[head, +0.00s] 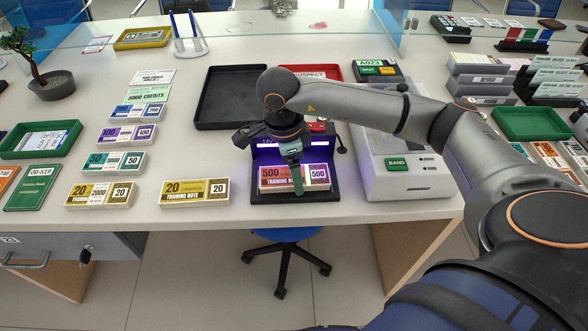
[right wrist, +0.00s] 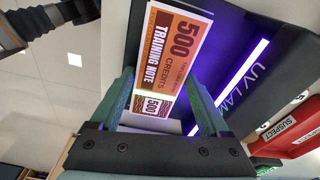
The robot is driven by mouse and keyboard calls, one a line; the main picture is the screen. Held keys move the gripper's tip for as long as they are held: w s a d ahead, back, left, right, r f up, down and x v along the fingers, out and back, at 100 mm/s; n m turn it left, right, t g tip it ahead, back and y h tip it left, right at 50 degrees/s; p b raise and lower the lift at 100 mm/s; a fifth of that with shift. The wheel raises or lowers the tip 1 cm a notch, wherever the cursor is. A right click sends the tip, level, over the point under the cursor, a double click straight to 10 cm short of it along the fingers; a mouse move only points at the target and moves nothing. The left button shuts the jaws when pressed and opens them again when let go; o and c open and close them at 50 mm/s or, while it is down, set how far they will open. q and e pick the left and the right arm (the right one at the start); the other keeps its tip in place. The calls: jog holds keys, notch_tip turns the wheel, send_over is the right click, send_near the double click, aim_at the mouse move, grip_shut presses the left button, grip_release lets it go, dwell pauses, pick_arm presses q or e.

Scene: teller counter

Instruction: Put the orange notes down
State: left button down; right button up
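The orange 500-credit training notes (head: 278,180) form a banded stack at the UV lamp (head: 266,152), in its purple light. My right gripper (head: 297,178) reaches down over the stack, with one green finger across its front side. In the right wrist view the stack (right wrist: 176,45) lies between the two green fingers, and the fingertips (right wrist: 158,80) appear to meet its two long sides. The stack looks level, low over or on the lamp's dark base (head: 240,194); I cannot tell whether it touches. My left gripper is not in view.
A yellow 20-credit bundle (head: 195,192) lies left of the lamp, near the counter's front edge. A machine with a green BAND button (head: 397,163) stands close on the right. Behind are an empty black tray (head: 229,96) and a red SUSPECT tray (head: 330,70).

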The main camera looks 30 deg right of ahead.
aim_at(288, 176)
jog(key=shift+o, duration=1.4)
jog(key=shift+r+p, duration=0.3)
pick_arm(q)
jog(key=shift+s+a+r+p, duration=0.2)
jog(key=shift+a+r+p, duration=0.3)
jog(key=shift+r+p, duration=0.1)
pick_arm(e)
notch_tip(288, 176, up, 12)
jog(key=a, duration=0.1)
jog(key=shift+w+a+f, duration=0.15)
jog(key=shift+w, duration=0.1)
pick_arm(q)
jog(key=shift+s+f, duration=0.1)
